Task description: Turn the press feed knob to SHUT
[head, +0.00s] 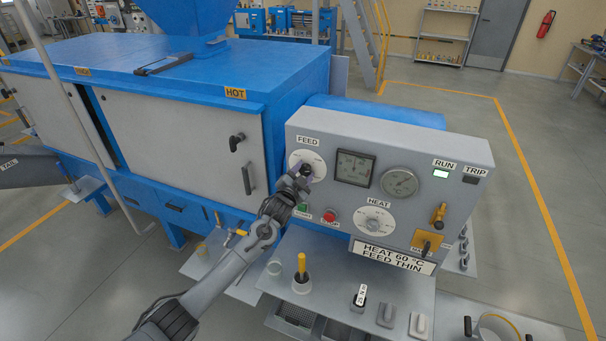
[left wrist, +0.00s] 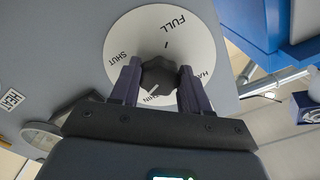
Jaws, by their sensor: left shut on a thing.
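The press feed knob is black and sits on a round white dial (left wrist: 140,32) marked FULL, HALF, THIN and SHUT. In the left wrist view the knob (left wrist: 162,72) is between the fingers of my left gripper (left wrist: 158,80), which is shut on it. The knob's white line lies on the side toward THIN; SHUT is further round the dial, at left in that view. The fingers partly cover the HALF and THIN labels. In the head view my left gripper (head: 297,179) covers much of the FEED dial (head: 299,159). My right gripper is not in view.
The grey control panel (head: 459,173) also bears two gauges, a HEAT dial (head: 373,220), a red button (head: 330,216) and a yellow-plated switch (head: 427,243). A sign reads HEAT 60 °C, FEED THIN. Below, a shelf (head: 330,270) holds a yellow-handled tool (head: 301,266) and small tagged items.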

